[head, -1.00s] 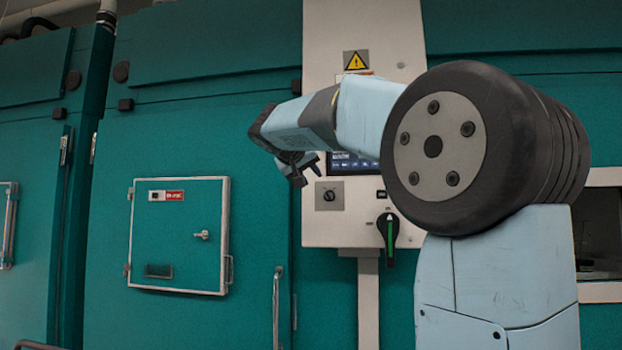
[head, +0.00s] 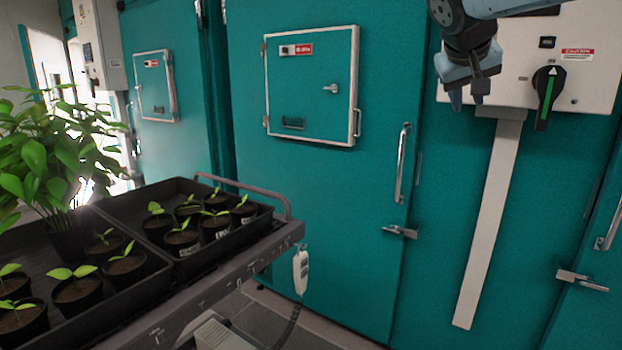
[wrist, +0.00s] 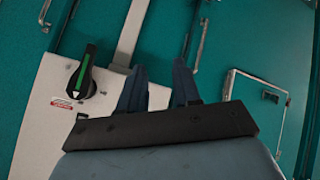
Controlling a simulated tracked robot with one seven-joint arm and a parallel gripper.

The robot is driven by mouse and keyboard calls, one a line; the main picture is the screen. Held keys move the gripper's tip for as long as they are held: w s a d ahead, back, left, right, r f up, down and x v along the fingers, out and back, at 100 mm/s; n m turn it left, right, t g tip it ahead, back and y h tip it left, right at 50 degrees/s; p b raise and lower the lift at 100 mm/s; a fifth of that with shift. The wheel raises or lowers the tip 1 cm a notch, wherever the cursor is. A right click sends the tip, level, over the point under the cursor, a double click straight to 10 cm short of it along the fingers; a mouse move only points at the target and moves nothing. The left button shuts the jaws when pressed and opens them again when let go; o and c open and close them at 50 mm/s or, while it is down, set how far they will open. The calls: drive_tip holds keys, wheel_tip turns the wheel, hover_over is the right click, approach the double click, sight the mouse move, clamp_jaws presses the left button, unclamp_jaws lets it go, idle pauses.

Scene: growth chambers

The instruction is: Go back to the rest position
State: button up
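My gripper (head: 467,98) hangs at the upper right of the head view, fingers pointing down, in front of the teal chamber front. In the wrist view its two dark blue fingers (wrist: 159,78) stand apart with nothing between them. It is open and empty. Most of my arm is out of the frame. A white control panel (head: 510,75) with a black and green rotary switch (head: 547,92) is just right of the gripper in the head view. The gripper looks apart from it.
A teal hatch (head: 311,85) with a silver frame is left of the gripper. A cart (head: 215,283) at lower left carries black trays of potted seedlings and a leafy plant (head: 50,165). A white handset (head: 300,270) hangs from the cart.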

drive_tip(key=s+a+f+g+y, duration=0.1)
drive_tip(key=s+a+f+y, duration=0.1)
drive_tip(key=s+f, duration=0.6)
drive_tip(key=s+a+f+g+y, duration=0.1)
drive_tip(key=s+a+f+y, duration=0.2)
drive_tip(key=s+f, duration=0.6)
wheel_tip(320, 180, down, 4)
drive_tip(key=shift+s+a+f+n, duration=0.1)
drive_tip(key=shift+s+a+n, duration=0.2)
drive_tip(key=shift+a, duration=0.25)
drive_tip(key=shift+d, duration=0.1)
